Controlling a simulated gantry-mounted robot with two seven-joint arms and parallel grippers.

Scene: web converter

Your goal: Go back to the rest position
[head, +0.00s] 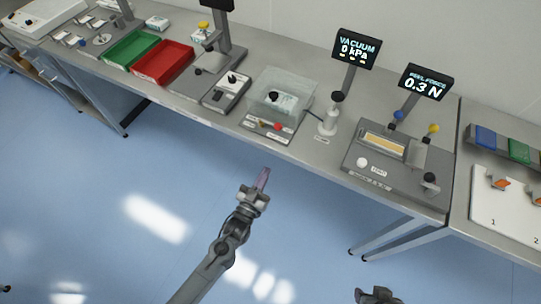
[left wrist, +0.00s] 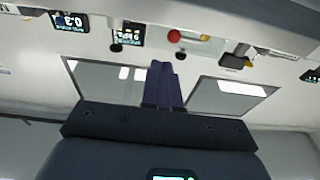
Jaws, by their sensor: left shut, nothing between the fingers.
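My left gripper (head: 263,179) is in front of the bench's front edge, over the blue floor in the head view. Its two purple fingers are together and hold nothing. The shut fingers also show in the middle of the left wrist view (left wrist: 162,85). My right gripper (head: 378,295) shows only in part at the bottom edge of the head view, and its fingers cannot be made out.
The grey bench (head: 230,118) runs across the back. It bears a green tray (head: 130,48), a red tray (head: 162,62), a clear vacuum box (head: 282,92) and a peel-force tester (head: 400,180). A white numbered board (head: 505,215) lies at right. The floor in front is clear.

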